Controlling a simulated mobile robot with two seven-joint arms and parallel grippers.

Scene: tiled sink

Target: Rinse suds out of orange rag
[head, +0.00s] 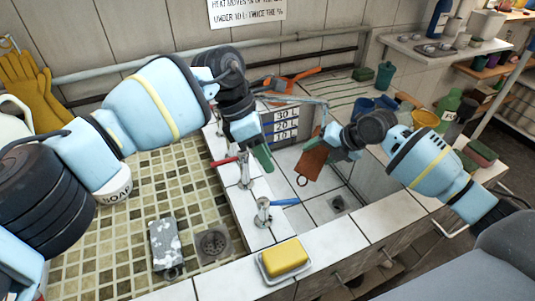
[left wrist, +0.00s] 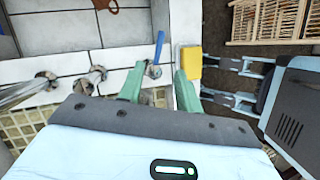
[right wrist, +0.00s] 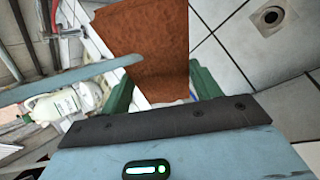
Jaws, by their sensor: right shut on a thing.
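The orange rag (head: 313,162) hangs over the right basin in the head view, with a small loop at its lower edge. My right gripper (head: 334,147) is shut on it, and the rag fills the right wrist view's centre (right wrist: 150,45). No white suds show on the visible face. A grey spout (right wrist: 70,78) crosses in front of it; I cannot make out running water. My left gripper (left wrist: 157,92) is open and empty above the taps. The blue-handled tap (head: 268,210) and red-handled tap (head: 240,168) stand on the divider between basins.
A yellow bar (head: 285,256) sits in a dish on the front ledge. A grey, white-spotted block (head: 165,243) lies by the drain of the left tiled basin. A soap bowl (head: 115,190) stands left. Buckets and bottles crowd the right counter.

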